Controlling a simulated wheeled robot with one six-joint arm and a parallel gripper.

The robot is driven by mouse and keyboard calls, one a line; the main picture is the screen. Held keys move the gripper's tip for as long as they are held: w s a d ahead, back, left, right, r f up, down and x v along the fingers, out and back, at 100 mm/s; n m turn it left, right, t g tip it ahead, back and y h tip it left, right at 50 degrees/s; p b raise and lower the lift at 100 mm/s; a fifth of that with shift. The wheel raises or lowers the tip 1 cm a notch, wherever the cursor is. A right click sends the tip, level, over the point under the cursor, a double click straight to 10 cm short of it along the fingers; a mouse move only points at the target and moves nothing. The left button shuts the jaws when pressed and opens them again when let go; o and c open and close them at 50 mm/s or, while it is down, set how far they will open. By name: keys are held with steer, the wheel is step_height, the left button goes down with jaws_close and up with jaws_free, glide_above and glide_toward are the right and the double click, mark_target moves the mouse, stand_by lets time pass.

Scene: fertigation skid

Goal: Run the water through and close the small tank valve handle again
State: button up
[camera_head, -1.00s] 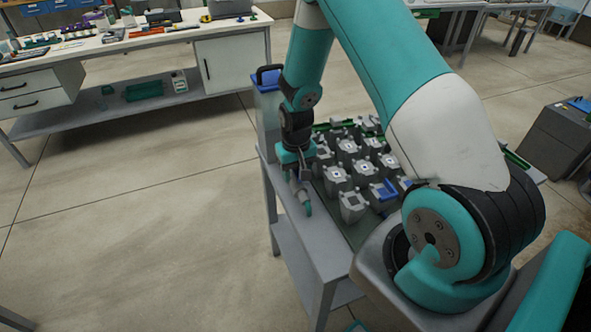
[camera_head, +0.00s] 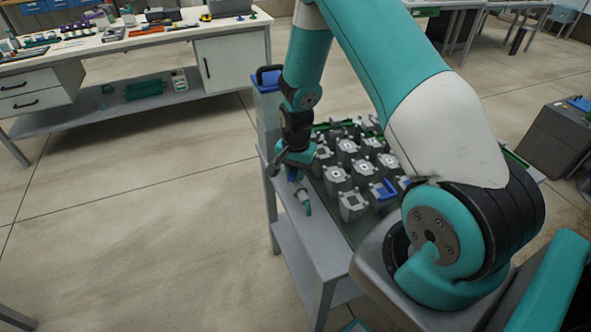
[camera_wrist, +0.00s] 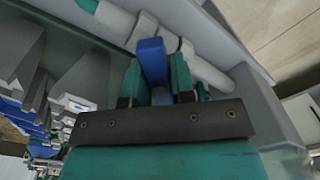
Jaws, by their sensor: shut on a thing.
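The small tank valve handle (camera_wrist: 152,62) is blue and shows in the wrist view between the two teal fingers of my gripper (camera_wrist: 155,75). My gripper is shut on it. The handle lies at an angle across a pale pipe (camera_wrist: 205,72) with grey fittings; its lower end is hidden by my gripper. In the head view my gripper (camera_head: 291,160) is low at the left edge of the bench, with a bit of blue just below it. A pipe end with a teal tip (camera_head: 304,203) points toward the front. No water is visible.
Several grey block-like units (camera_head: 347,148) stand close on the right of my gripper, one with a blue part (camera_head: 383,190). A grey tank with a blue lid (camera_head: 268,85) stands behind my wrist. The floor to the left is clear.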

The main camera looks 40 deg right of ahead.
steer(key=m, duration=1)
steer(key=o, duration=1)
steer(key=shift+c, duration=0.2)
step_height(320, 180, up, 10)
steer(key=p, duration=0.8)
steer(key=shift+r, duration=0.1)
